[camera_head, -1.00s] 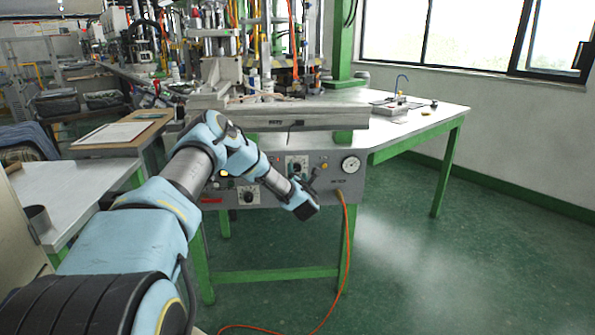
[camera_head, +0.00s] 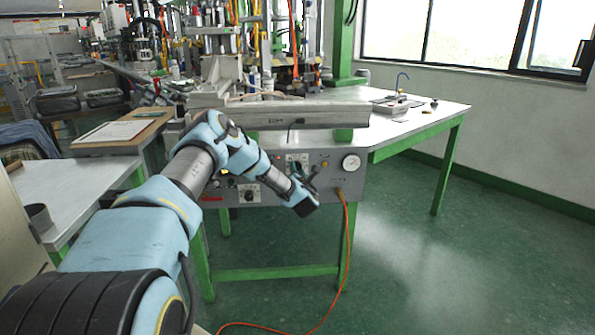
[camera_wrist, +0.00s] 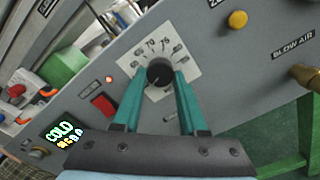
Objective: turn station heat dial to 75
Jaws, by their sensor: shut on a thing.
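The heat dial shows in the wrist view as a round black knob (camera_wrist: 160,73) on a white scale plate (camera_wrist: 184,64) with numbers around it, 70 and 75 among them. The knob's pointer mark is too small to read. My gripper (camera_wrist: 163,77) has its two teal fingers on either side of the knob and is shut on it. In the head view my gripper (camera_head: 308,178) is at the front panel of the station (camera_head: 337,185), and my wrist partly covers that area. The lit display (camera_wrist: 64,133) reads COLD, with smaller characters under it.
A red switch (camera_wrist: 104,105) and a yellow button (camera_wrist: 237,19) flank the dial, with a brass fitting (camera_wrist: 304,75) farther right. In the head view a gauge (camera_head: 351,163) and an orange hose (camera_head: 346,240) are right of my gripper. The floor to the right is clear.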

